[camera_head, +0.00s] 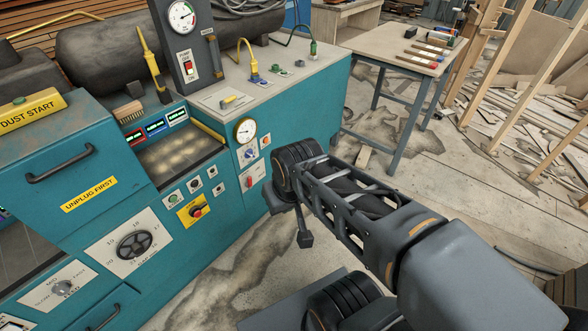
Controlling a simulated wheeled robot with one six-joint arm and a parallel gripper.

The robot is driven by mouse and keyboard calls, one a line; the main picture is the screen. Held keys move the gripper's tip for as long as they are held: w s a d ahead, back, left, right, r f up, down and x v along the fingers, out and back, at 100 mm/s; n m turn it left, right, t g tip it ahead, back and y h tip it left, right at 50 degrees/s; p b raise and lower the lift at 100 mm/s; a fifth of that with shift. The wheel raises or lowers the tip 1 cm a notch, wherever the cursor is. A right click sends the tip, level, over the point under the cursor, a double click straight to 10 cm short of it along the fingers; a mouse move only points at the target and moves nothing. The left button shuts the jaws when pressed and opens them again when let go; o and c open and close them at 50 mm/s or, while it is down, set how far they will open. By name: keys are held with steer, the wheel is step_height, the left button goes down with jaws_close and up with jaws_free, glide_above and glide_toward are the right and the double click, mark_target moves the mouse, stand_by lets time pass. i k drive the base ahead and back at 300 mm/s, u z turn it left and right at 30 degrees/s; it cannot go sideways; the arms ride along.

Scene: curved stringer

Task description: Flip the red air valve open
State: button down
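A red lever (249,182), which looks like the air valve, sits on a white plate at the right end of the teal machine's front. It appears roughly upright, but it is small and its exact setting cannot be read. My arm reaches in from the lower right, and its elbow stands just right of the lever. The dark end that seems to be my gripper (305,240) hangs below and right of the lever, apart from it. Its fingers are too small and dark to tell whether they are open, and nothing is visibly held.
A round gauge (246,130) and a blue rotary switch (251,154) sit above the lever. A yellow plate with a red knob (196,212) is to its left. A workbench (391,45) stands behind at right. The floor in front of the machine is partly clear.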

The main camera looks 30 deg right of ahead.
mark_target(249, 185)
steer(key=z, duration=0.7)
steer(key=i, duration=1.1)
steer(key=u, duration=1.75)
